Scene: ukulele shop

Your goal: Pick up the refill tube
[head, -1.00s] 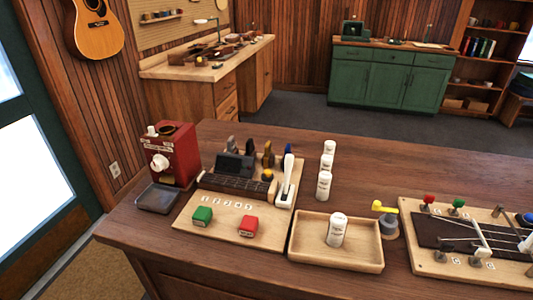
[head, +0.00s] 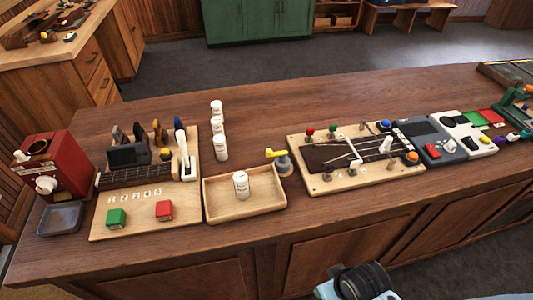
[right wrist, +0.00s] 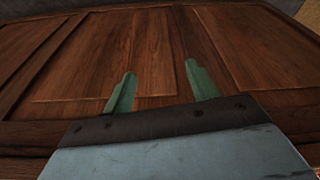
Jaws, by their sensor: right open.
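A white tube with a printed label (head: 240,184) stands upright in a shallow wooden tray (head: 212,212) on the counter. Several similar white tubes (head: 220,147) stand in a row behind the tray. I cannot tell from the labels which is the refill tube. My right gripper (right wrist: 159,85) shows in the right wrist view with its two green fingers apart and nothing between them. It faces the wooden panels of the counter front (right wrist: 155,55), away from the tubes. My left gripper is not in view.
Left of the tray are a wooden board with green (head: 116,218) and red (head: 164,210) blocks and a red machine (head: 62,165). A yellow-topped grey item (head: 283,162) stands right of the tray, then a peg board (head: 315,183) and grey device (head: 432,140). The rear counter is mostly clear.

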